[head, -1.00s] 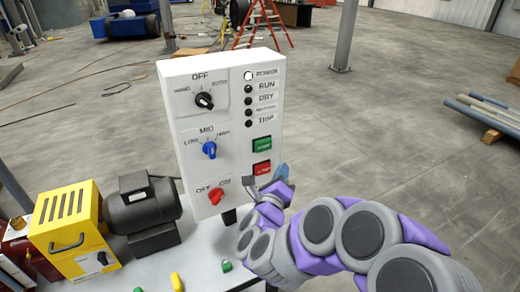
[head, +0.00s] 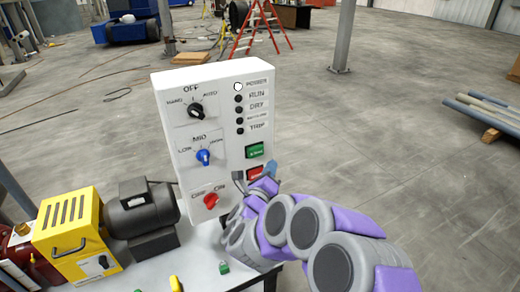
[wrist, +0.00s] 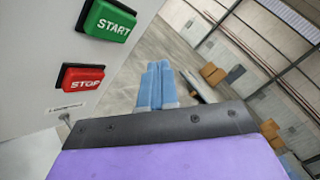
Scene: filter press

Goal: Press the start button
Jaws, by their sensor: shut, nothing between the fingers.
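The green start button (head: 254,151) is on the right side of the white control panel (head: 180,125). In the wrist view the green button (wrist: 107,20) reads START, at the upper left. The red stop button (wrist: 82,76) is below it, and in the head view the stop button (head: 255,173) is partly hidden by my gripper. My gripper (wrist: 154,72) has its blue fingers together and empty, to the right of both buttons and apart from the start button. In the head view my gripper (head: 271,168) is in front of the panel's lower right, below the start button.
The panel also bears a black knob (head: 196,111), a blue knob (head: 203,157) and a red knob (head: 210,201). The power lamp (head: 238,87) is white; the lamps below it are dark. A black motor (head: 140,210) and yellow box (head: 75,235) stand left. Open floor lies behind.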

